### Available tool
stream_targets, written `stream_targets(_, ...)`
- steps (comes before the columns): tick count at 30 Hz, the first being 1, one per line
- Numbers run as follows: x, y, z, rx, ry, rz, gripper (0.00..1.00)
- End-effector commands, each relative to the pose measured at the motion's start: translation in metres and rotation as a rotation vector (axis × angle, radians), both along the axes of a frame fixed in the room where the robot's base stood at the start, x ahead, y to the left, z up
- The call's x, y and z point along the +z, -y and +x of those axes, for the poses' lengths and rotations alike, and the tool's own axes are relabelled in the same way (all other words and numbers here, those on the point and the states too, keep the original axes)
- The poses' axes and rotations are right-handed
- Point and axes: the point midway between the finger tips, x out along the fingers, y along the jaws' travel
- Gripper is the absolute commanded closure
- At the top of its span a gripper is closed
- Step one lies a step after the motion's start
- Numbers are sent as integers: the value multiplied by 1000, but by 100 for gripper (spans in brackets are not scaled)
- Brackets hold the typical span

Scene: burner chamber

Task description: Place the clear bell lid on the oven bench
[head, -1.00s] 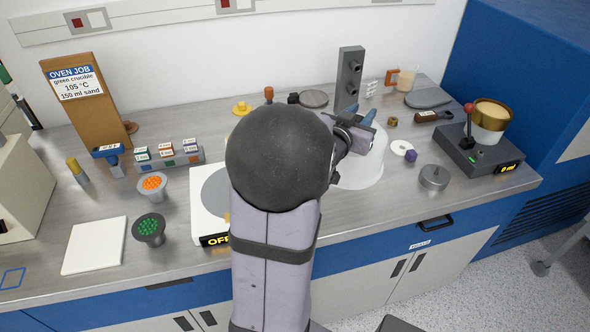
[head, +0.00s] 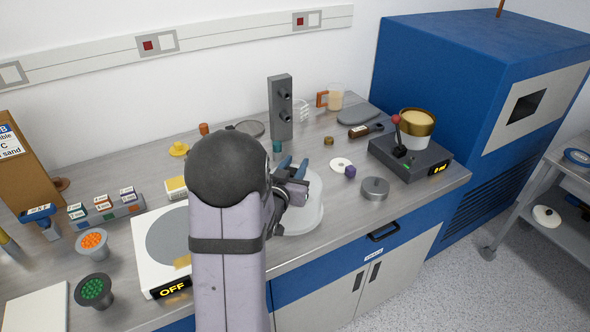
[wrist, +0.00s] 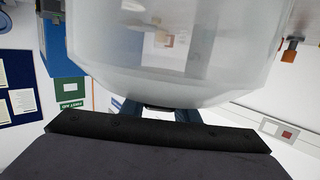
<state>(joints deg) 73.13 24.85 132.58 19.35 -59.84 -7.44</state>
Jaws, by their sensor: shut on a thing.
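The clear bell lid (head: 305,212) is a frosted, see-through dome on the right side of my arm in the head view. My gripper (head: 291,168), with blue fingertips, is shut on it at its top. In the wrist view the lid (wrist: 180,50) fills the upper middle, just beyond the fingers (wrist: 160,110). The held part is mostly hidden. I cannot tell whether the lid's rim touches the bench (head: 335,215). My arm hides part of the lid's left side.
A hotplate (head: 150,262) marked OFF lies left of my arm. A white ring (head: 340,163), purple piece (head: 350,172) and grey cylinder (head: 374,188) stand right of the lid. A grey post (head: 281,105) stands behind it. The blue cabinet (head: 425,60) rises at right.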

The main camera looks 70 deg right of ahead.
Motion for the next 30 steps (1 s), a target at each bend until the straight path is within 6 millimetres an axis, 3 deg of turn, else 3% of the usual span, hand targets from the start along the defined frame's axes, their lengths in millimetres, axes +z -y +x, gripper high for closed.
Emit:
stream_targets(6, -17, 0, 0, 0, 0, -2, 100)
stream_targets(20, -22, 0, 0, 0, 1, -4, 100)
stream_targets(21, -22, 0, 0, 0, 1, -2, 67)
stream_targets(23, -22, 0, 0, 0, 1, -1, 53)
stream_targets(30, -22, 0, 0, 0, 1, -1, 53)
